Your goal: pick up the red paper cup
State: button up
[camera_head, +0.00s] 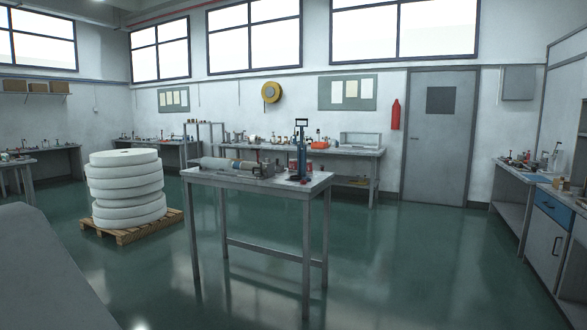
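A grey metal worktable (256,179) stands in the middle of the room. Small red items (308,166) sit at the right part of its top, near an upright dark blue tool (301,150). They are too small to tell which one is a red paper cup. A grey cylindrical device (219,164) lies on the left part of the tabletop. My gripper is not in view.
A stack of white rolls (126,185) on a wooden pallet (128,234) stands left of the table. Benches line the back wall, and a workbench with cabinets (548,240) is at the right. A large grey surface fills the lower left. Green floor is open around the table.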

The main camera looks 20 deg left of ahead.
aim_at(292, 163)
jog(key=i+u, duration=0.1)
jog(key=u, duration=0.35)
jog(key=i+l+u, duration=0.15)
jog(key=i+u, duration=0.15)
jog(key=i+l+u, duration=0.2)
jog(key=i+u, duration=0.15)
jog(key=i+l+u, duration=0.1)
jog(key=i+l, duration=0.4)
jog(key=i+l+u, duration=0.15)
jog(key=i+l, duration=0.4)
jog(key=i+l+u, duration=0.1)
jog(key=i+l, duration=0.35)
jog(key=l, duration=0.15)
jog(key=i+l, duration=0.8)
jog(key=l, duration=0.2)
